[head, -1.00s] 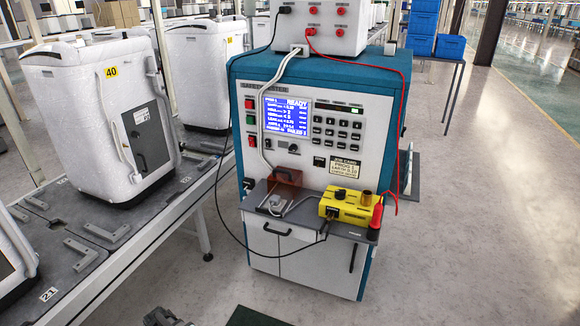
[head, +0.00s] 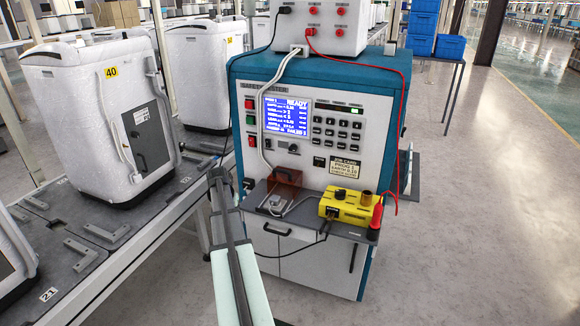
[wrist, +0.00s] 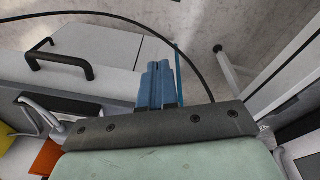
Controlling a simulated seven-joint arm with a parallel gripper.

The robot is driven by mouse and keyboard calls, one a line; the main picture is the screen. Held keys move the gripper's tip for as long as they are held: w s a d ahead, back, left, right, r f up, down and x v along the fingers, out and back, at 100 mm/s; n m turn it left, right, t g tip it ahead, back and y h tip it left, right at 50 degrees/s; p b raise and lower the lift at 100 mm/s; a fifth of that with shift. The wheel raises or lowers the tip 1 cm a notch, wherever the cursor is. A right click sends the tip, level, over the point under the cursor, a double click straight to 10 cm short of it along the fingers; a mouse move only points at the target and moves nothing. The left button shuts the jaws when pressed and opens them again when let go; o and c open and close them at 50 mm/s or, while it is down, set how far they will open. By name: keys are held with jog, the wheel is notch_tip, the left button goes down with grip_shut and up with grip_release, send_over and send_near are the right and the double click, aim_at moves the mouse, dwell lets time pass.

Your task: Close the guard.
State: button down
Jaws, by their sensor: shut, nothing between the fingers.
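The guard (head: 284,183), a reddish-brown see-through cover, stands raised at the back of the small fixture (head: 274,205) on the tester's grey shelf. An orange piece, which looks like the guard, shows at the lower left of the wrist view (wrist: 47,157). My gripper (head: 216,174) is left of the shelf and apart from the guard. In the wrist view its blue fingers (wrist: 160,86) are together with nothing between them. My arm hides part of the conveyor edge in the head view.
A yellow box (head: 346,205) with knobs and a red probe (head: 376,217) sit on the shelf's right. A black cable loops past the shelf's left side. The conveyor with white machines (head: 105,120) lies left. A cabinet handle (wrist: 60,62) shows below the shelf.

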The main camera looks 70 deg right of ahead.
jog(key=s+d+r+m+h, duration=0.1)
jog(key=s+d+r+m, duration=0.1)
jog(key=s+d+r, duration=0.75)
jog(key=s+d+r+m+h, duration=0.1)
jog(key=s+d+r+m, duration=0.35)
jog(key=d+r, duration=0.75)
jog(key=shift+n, duration=0.95)
jog(key=f, duration=0.2)
jog(key=s+d+f, duration=0.1)
jog(key=f, duration=0.4)
jog(key=shift+s+d+f, duration=0.15)
jog(key=shift+s+f, duration=0.2)
jog(key=a, duration=1.2)
jog(key=shift+a+f, duration=0.1)
jog(key=v, duration=1)
jog(key=shift+d+h, duration=0.3)
